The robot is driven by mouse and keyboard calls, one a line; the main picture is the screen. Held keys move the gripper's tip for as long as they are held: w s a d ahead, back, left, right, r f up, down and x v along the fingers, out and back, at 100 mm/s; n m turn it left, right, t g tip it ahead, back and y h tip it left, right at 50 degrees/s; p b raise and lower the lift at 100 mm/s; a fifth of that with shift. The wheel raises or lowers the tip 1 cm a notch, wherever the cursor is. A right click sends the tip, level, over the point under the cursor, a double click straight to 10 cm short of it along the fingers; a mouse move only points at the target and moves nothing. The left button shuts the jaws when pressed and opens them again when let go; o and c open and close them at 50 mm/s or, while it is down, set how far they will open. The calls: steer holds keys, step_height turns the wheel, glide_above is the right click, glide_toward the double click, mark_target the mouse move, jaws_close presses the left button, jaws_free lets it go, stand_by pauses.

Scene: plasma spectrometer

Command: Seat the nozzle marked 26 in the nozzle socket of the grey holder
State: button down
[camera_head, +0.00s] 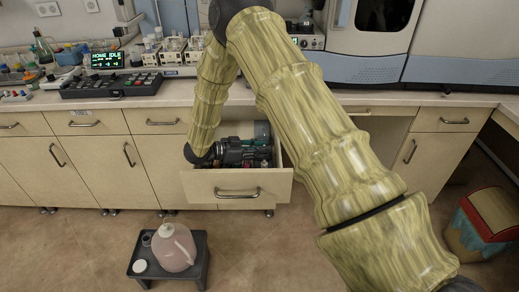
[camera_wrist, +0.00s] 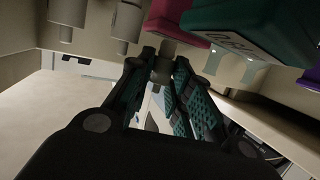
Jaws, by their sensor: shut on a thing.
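My gripper (camera_head: 240,150) reaches down into an open drawer (camera_head: 235,188) in the head view. In the wrist view my gripper (camera_wrist: 160,78) has its dark ridged fingers close together around a small grey cylindrical piece (camera_wrist: 162,68). This piece sits just below a magenta block (camera_wrist: 168,15), and I cannot tell whether they are one part. A teal block (camera_wrist: 235,20) with a pale, partly readable label is to the right. I cannot make out a nozzle marked 26. I cannot identify the grey holder or its socket with certainty.
Pale cylinders (camera_wrist: 68,12) hang at the upper left in the wrist view. The drawer walls surround my gripper. The counter (camera_head: 180,95) above holds a control panel (camera_head: 110,85) and instruments. A low black stool (camera_head: 140,265) with a jug (camera_head: 175,247) stands on the floor in front.

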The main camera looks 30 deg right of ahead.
steer(key=shift+f, duration=0.6)
steer(key=c, duration=1.2)
jaws_free()
steer(key=shift+c, duration=0.2)
steer(key=shift+a, duration=0.1)
steer(key=v, duration=0.7)
steer(key=shift+a, duration=0.15)
